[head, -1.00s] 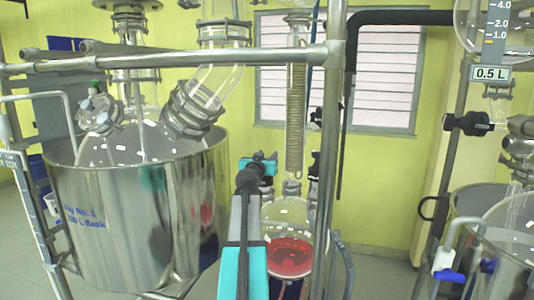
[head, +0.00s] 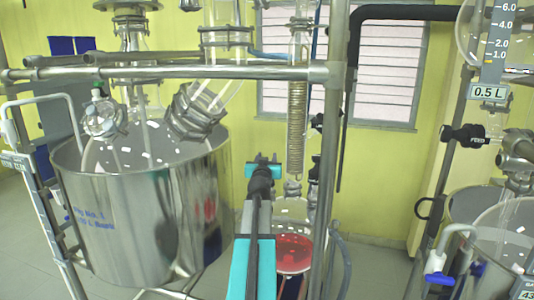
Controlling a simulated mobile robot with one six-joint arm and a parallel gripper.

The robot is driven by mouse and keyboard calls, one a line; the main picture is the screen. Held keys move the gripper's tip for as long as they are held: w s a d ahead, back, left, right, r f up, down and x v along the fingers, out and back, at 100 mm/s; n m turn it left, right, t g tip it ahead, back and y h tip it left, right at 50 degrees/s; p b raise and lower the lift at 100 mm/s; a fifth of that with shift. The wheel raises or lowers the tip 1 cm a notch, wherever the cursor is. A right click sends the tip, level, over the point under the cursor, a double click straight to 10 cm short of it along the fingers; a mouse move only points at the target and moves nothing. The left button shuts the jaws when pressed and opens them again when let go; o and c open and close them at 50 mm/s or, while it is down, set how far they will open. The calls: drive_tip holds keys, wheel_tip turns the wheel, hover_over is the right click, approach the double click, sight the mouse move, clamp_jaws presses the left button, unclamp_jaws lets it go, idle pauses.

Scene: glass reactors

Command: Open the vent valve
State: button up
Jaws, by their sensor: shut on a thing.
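My gripper (head: 263,165), with teal and black parts, is in the middle of the head view, between the steel bath and the coil condenser. It is shut on a small dark part, mostly hidden by the jaws; I cannot tell if this is the vent valve's handle. A small valve with a green handle (head: 97,88) shows on the glass above the bath at the left. Black valve knobs (head: 315,121) show beside the condenser, right of my gripper. No readable label marks which one is the vent valve.
The steel bath (head: 140,220) stands at the left and a round flask with red liquid (head: 290,255) below the gripper. A horizontal rail (head: 200,72) and a vertical post (head: 327,190) frame the space. More glassware and the 0.5 L vessel (head: 488,92) stand at the right.

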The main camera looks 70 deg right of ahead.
drive_tip(key=shift+p, duration=0.6)
drive_tip(key=o, duration=1.1)
drive_tip(key=shift+c, duration=0.2)
drive_tip(key=b+v, duration=0.5)
drive_tip(key=v, duration=0.6)
drive_tip(key=shift+f, duration=0.15)
drive_tip(key=shift+s+a+b, duration=0.15)
drive_tip(key=shift+s+b, duration=0.05)
drive_tip(key=shift+b, duration=0.15)
drive_tip(key=b, duration=0.3)
drive_tip(key=shift+s+a, duration=0.1)
drive_tip(key=shift+a, duration=0.2)
